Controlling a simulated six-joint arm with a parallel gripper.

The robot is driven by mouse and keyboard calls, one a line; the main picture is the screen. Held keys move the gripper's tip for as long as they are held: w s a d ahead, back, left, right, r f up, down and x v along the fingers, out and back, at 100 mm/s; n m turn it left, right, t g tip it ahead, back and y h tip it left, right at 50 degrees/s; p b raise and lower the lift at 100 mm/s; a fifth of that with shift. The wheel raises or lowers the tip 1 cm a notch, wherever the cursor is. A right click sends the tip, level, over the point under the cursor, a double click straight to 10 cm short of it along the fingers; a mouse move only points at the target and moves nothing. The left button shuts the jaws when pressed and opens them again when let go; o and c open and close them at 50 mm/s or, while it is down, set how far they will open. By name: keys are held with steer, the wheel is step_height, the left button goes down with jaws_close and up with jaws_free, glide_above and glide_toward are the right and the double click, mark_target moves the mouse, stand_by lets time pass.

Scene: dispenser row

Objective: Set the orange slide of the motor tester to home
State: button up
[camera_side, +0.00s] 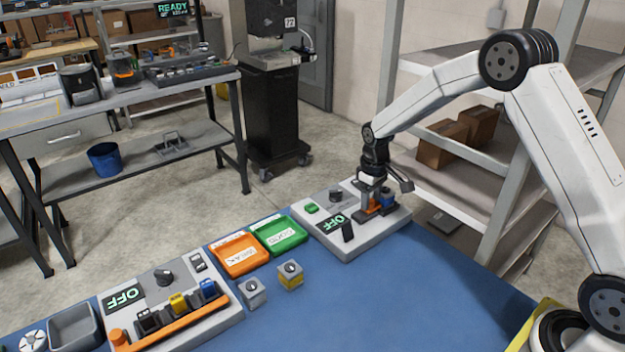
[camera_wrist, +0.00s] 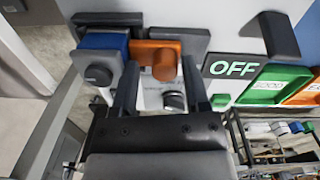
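The motor tester is the light grey box (camera_side: 355,245) at the right end of the blue mat. It has an OFF display (camera_side: 332,222), a dark dial (camera_side: 336,195) and a green button (camera_side: 312,208). Its orange slide (camera_side: 372,212) sits beside a blue block, below my gripper (camera_side: 374,186). In the wrist view the orange slide (camera_wrist: 146,52) has a round orange knob (camera_wrist: 164,68) and lies right of the blue block (camera_wrist: 103,42) with its grey front. My gripper (camera_wrist: 160,72) is open, with the knob between the fingertips; I cannot tell whether they touch it.
A green tray (camera_side: 300,243) and an orange tray (camera_side: 262,267) stand left of the tester. Two small cubes, one grey (camera_side: 252,299) and one yellow-banded (camera_side: 290,281), sit on the mat. A dispenser unit (camera_side: 225,318) with an orange bar stands front left. The mat's right part is clear.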

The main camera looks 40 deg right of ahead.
mark_target(371, 200)
steer(key=shift+r, duration=3.95)
steer(key=shift+a, duration=0.1)
steer(key=s+a+f+m+t, duration=0.1)
steer(key=s+a, duration=0.3)
steer(key=s, duration=0.6)
steer(key=s+a+t, duration=0.1)
steer(key=s+a, duration=0.3)
steer(key=s, duration=0.7)
steer(key=shift+s+a+f+m+t, duration=0.2)
steer(key=shift+a+f+m+t, duration=0.1)
steer(key=shift+a+f+m, duration=0.1)
